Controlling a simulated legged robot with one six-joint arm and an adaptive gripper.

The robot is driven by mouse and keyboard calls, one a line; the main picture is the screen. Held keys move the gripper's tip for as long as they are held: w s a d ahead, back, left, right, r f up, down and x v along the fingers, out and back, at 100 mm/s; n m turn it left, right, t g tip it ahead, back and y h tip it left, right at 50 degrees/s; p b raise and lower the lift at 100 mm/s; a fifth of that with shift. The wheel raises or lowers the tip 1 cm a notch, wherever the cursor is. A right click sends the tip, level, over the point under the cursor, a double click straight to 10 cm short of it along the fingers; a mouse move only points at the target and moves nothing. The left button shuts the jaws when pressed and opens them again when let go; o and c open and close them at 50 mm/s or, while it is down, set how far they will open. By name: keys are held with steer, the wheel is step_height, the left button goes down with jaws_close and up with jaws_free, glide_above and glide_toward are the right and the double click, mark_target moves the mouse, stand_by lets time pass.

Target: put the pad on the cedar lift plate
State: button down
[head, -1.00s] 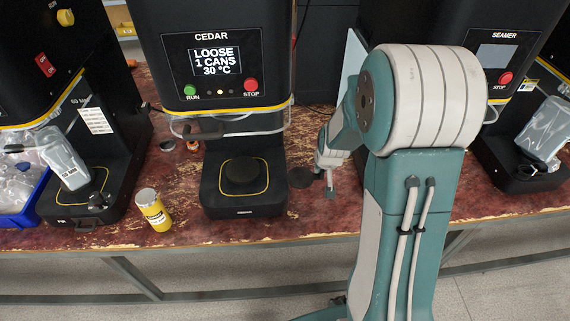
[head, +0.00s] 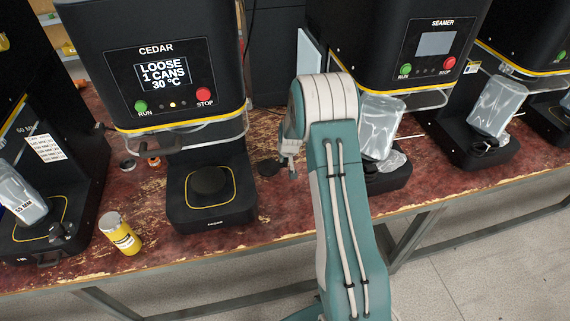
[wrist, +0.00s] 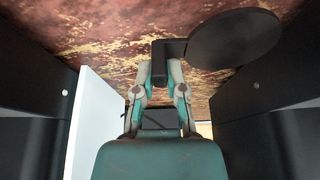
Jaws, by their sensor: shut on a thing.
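The pad (wrist: 235,42) is a flat black disc with a short block-like tab at one side. My gripper (wrist: 162,78) is shut on this tab in the wrist view, with the disc out to the right. In the head view the pad (head: 268,167) is a small dark disc just right of the CEDAR machine's base, beside my gripper (head: 291,172). The cedar lift plate (head: 209,181) is a round black plate inside a yellow outline on that base, with nothing on top. I cannot tell whether the pad touches the bench.
The CEDAR machine (head: 155,65) overhangs its lift plate, with a clear guard below its head. A yellow can (head: 121,234) stands at the bench's front left. The SEAMER machine (head: 400,60) stands right of my arm.

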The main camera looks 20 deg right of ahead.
steer(key=shift+f, duration=1.55)
steer(key=shift+f, duration=0.1)
steer(key=c, duration=0.7)
jaws_free()
